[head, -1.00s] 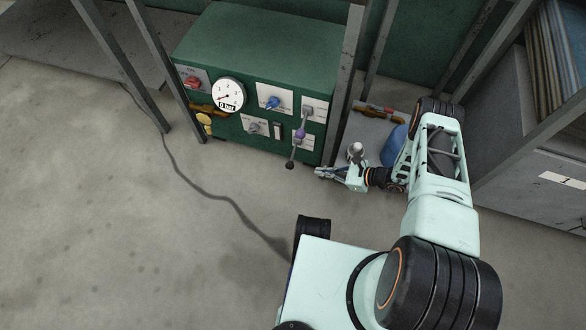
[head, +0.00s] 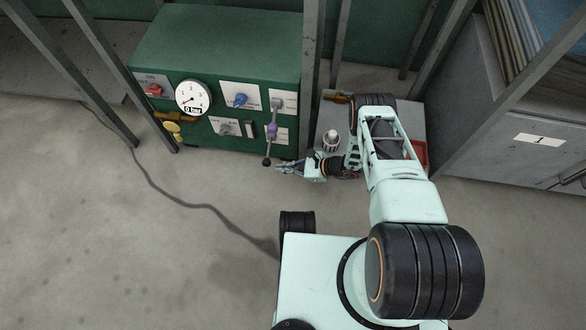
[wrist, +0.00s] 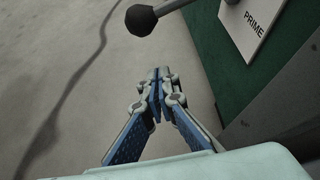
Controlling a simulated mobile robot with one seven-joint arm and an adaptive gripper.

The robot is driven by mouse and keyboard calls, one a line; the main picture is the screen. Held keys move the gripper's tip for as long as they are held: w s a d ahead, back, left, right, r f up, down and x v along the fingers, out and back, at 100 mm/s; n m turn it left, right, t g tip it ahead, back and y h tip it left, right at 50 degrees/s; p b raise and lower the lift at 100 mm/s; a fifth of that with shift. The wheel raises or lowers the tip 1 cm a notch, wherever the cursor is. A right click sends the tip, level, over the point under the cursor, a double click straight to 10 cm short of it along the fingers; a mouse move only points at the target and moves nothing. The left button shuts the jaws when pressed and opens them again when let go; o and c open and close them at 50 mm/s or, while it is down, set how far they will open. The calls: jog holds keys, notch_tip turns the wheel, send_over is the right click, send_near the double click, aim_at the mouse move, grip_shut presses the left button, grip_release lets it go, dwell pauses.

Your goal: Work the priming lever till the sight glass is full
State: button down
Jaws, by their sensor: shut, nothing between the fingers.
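The priming lever is a grey rod ending in a black ball (head: 266,162). It slants down and outward from the lower right of the green pump box (head: 225,40). The ball also shows in the wrist view (wrist: 141,19), near the PRIME plate (wrist: 252,22). My gripper (head: 280,168) is shut and empty, just right of the ball and apart from it. In the wrist view its closed fingertips (wrist: 159,76) lie below the ball. The likely sight glass is a narrow dark slot (head: 249,129) left of the lever; its level is too small to read.
The gauge (head: 193,97) reads near 0 bar. Blue (head: 240,100) and red (head: 153,90) knobs sit on the panel. A grey post (head: 310,70) stands close right. Floor in front is open, with a cable (head: 180,203).

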aim_at(268, 152)
jog(key=shift+s+a+r, duration=0.15)
jog(key=shift+a+r, duration=1.2)
jog(key=shift+s+r, duration=0.1)
jog(key=shift+r, duration=0.1)
